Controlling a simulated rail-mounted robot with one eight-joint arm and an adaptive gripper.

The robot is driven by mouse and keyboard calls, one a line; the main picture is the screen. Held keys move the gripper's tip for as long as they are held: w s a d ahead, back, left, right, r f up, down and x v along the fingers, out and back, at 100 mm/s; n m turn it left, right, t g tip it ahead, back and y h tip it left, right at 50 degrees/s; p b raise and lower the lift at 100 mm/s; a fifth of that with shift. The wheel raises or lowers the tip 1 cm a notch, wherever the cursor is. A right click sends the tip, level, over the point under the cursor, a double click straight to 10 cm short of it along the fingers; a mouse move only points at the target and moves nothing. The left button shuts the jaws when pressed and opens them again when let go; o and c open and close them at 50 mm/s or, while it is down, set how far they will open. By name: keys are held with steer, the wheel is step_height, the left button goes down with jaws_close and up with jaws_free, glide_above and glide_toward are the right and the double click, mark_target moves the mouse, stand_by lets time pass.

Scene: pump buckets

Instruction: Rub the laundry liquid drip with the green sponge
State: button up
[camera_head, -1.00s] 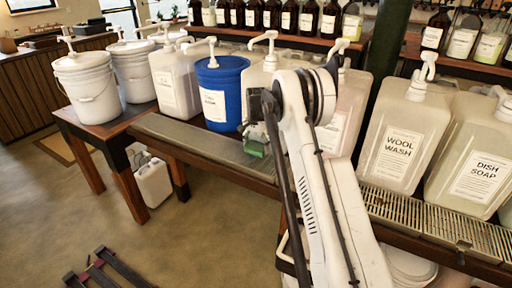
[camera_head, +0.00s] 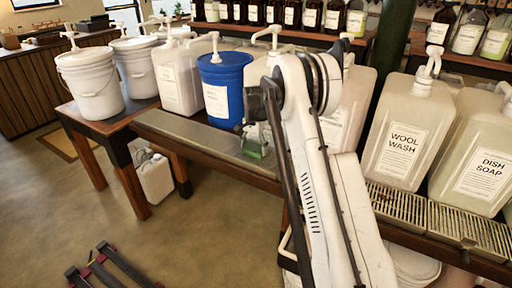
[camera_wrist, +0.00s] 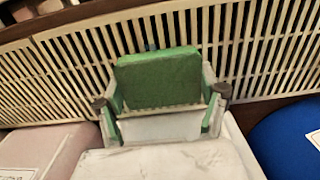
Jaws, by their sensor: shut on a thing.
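My gripper (camera_head: 256,136) is shut on the green sponge (camera_wrist: 158,78), with a finger at each side of it in the wrist view. The sponge also shows as a small green patch in the head view (camera_head: 254,148), low over the metal drip tray (camera_head: 190,134). In the wrist view the sponge is in front of the slatted grate (camera_wrist: 70,64); I cannot tell whether it touches the slats. A white container (camera_wrist: 165,160) is close to the gripper there. I cannot make out any drip of liquid, and my arm hides part of the tray.
A blue pump bucket (camera_head: 222,90) stands just left of my gripper. White pump buckets (camera_head: 90,82) and a white jug (camera_head: 176,78) are further left. The wool wash jug (camera_head: 402,135) and dish soap jug (camera_head: 470,160) stand right of my arm. Open floor (camera_head: 60,210) lies in front.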

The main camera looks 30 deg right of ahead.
mark_target(249, 158)
steer(key=shift+s+a+f+b, duration=0.1)
steer(key=shift+s+a+b, duration=0.25)
steer(key=shift+s+a, duration=0.4)
steer(key=shift+s+a+f+b, duration=0.1)
steer(key=shift+s+a+b, duration=0.25)
steer(key=shift+a, duration=0.55)
steer(key=shift+r, duration=0.1)
steer(key=shift+w+d+b, duration=0.15)
steer(key=shift+w+d, duration=0.6)
steer(key=shift+d, duration=0.35)
steer(key=shift+w+d+b, duration=0.15)
steer(key=shift+w+d, duration=0.55)
steer(key=shift+d, duration=0.45)
steer(key=shift+w+d+b, duration=0.15)
steer(key=shift+w+d, duration=0.6)
steer(key=shift+d, duration=0.35)
steer(key=shift+r+p, duration=1.2)
steer(key=shift+r, duration=1.75)
